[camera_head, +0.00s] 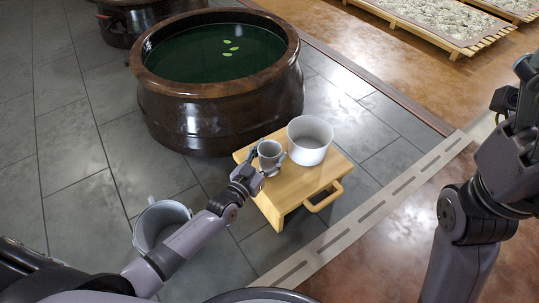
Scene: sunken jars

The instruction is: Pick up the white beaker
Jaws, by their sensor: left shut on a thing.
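The white beaker (269,149), small and pale grey-white in this light, is upright at the left part of a low wooden stool (325,177). My left gripper (267,167) is shut on it from the near side, fingers around its lower body. I cannot tell whether its base touches the stool top. Its inside looks empty. My right arm rises at the right edge; its dark gripper end (524,72) is partly cut off, and its jaws are unclear.
A wider white tub (310,150) stands just right of the beaker on the stool. A big brown jar (215,115) of green water with several leaves stands behind. A grey bucket (160,221) is on the floor at lower left. Slatted trays (432,28) lie at upper right.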

